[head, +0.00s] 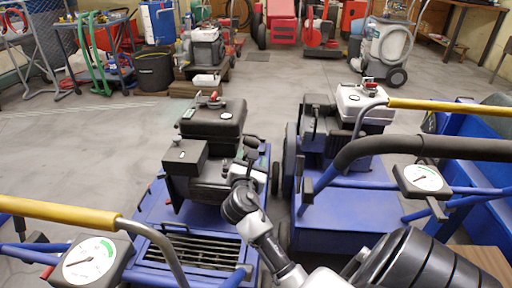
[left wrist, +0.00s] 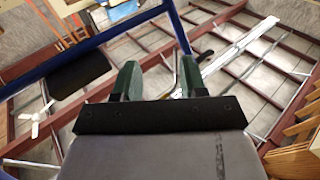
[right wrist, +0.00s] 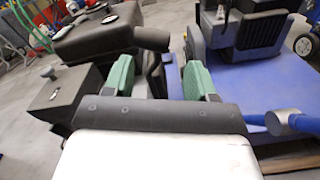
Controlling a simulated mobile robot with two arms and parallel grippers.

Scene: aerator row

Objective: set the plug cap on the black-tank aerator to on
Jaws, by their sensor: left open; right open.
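The black-tank aerator (head: 212,118) stands left of centre in the head view, on a blue frame. Its black tank also shows at the upper left of the right wrist view (right wrist: 98,38). A short black cylinder (right wrist: 152,40) juts from the engine side there; I cannot tell whether it is the plug cap. My right gripper (right wrist: 158,78) is open beside the engine, fingers on either side of a dark part, with no contact visible. Its fingertips are not clear in the head view. My left gripper (left wrist: 157,78) is open and empty, facing ceiling beams, outside the head view.
A white-tank aerator (head: 365,105) stands close by on the right on its own blue frame. Yellow-gripped handles with gauges (head: 88,260) (head: 424,178) rise in front. Open floor (head: 80,150) lies left. Carts and a black bin (head: 154,70) stand at the back.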

